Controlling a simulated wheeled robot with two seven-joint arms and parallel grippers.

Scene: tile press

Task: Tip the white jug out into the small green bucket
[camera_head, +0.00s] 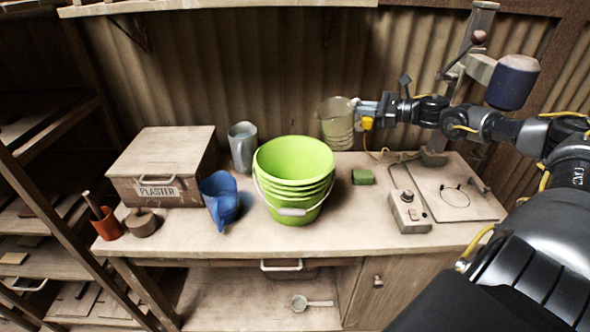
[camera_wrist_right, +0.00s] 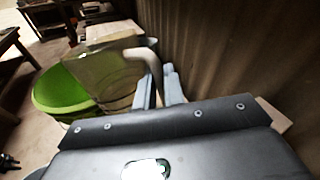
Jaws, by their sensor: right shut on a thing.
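My right gripper (camera_head: 369,110) is shut on the handle of a pale see-through jug (camera_head: 337,125). The jug is held upright or nearly so, behind and to the right of the green bucket (camera_head: 304,197). In the right wrist view the jug (camera_wrist_right: 105,65) and its whitish handle show between the gripper's fingers (camera_wrist_right: 160,88). The green bucket (camera_wrist_right: 50,107) lies beyond the jug there, partly covered by it. The bucket stands upright on the bench with its wire handle down at the front. I cannot tell what the jug contains. My left gripper is not in view.
A grey jug (camera_head: 242,148) and a blue scoop-like vessel (camera_head: 220,200) stand left of the bucket on the bench (camera_head: 240,238). A plaster box (camera_head: 160,165) is farther left. A green block (camera_head: 362,177) and a control box (camera_head: 408,211) are to the right.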

